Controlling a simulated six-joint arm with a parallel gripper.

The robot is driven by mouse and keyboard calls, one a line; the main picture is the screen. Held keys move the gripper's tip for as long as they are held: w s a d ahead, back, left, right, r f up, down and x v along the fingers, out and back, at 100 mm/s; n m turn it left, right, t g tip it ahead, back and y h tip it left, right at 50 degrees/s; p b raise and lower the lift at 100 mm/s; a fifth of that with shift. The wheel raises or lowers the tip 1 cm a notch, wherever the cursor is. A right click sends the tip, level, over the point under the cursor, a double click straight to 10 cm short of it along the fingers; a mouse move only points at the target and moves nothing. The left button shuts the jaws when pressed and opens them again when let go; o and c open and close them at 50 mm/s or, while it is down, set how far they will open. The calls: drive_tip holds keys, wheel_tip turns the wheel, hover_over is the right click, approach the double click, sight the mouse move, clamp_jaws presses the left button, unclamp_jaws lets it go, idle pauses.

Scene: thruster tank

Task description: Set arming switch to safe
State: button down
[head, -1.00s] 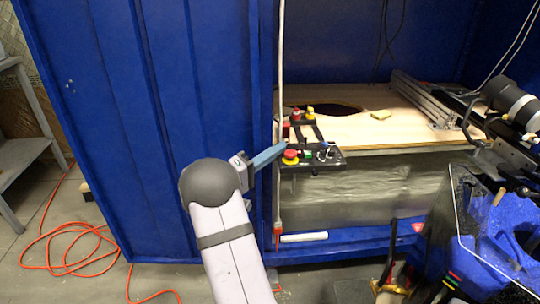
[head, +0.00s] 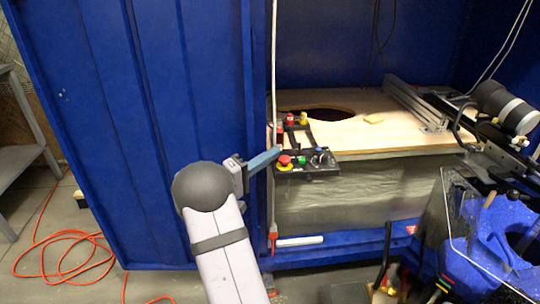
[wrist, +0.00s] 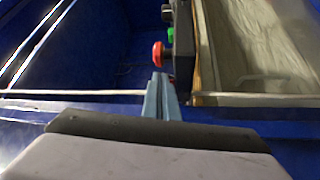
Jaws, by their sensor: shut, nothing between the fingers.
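A black control box (head: 308,170) sits at the front edge of the wooden tabletop. It carries a red mushroom button on a yellow base (head: 285,162), a green button (head: 301,160), and a small blue part with switches (head: 319,158) at its right end. Which of these is the arming switch is too small to tell. My gripper (head: 279,151) has its blue fingers shut and empty, just left of the red button. In the wrist view, the fingertips (wrist: 161,77) are just below the red button (wrist: 158,54); the green button (wrist: 170,34) is beyond it. Contact cannot be told.
A blue metal wall panel (head: 170,130) fills the left side. A thin white pole (head: 273,70) rises beside the box. More red and yellow buttons (head: 297,119) stand farther back on the tabletop (head: 390,125). An aluminium rail (head: 412,100) lies at right.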

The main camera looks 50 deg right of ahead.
drive_tip(key=shift+r+n+p, duration=0.3)
drive_tip(key=shift+n+p, duration=0.2)
drive_tip(key=shift+p, duration=0.05)
drive_tip(key=shift+w+d+r+n+t+y, duration=0.1)
drive_tip(key=shift+w+d+n+t+y, duration=0.25)
drive_tip(key=shift+n+y, duration=0.5)
drive_tip(key=shift+r, duration=0.2)
drive_tip(key=w+a+r, duration=0.1)
drive_tip(key=a, duration=0.5)
drive_tip(key=w+a+r, duration=0.1)
drive_tip(key=a, duration=0.6)
drive_tip(key=shift+w+a+r, duration=0.2)
drive_tip(key=shift+w+r, duration=0.15)
drive_tip(key=shift+w, duration=0.05)
drive_tip(key=shift+n, duration=0.25)
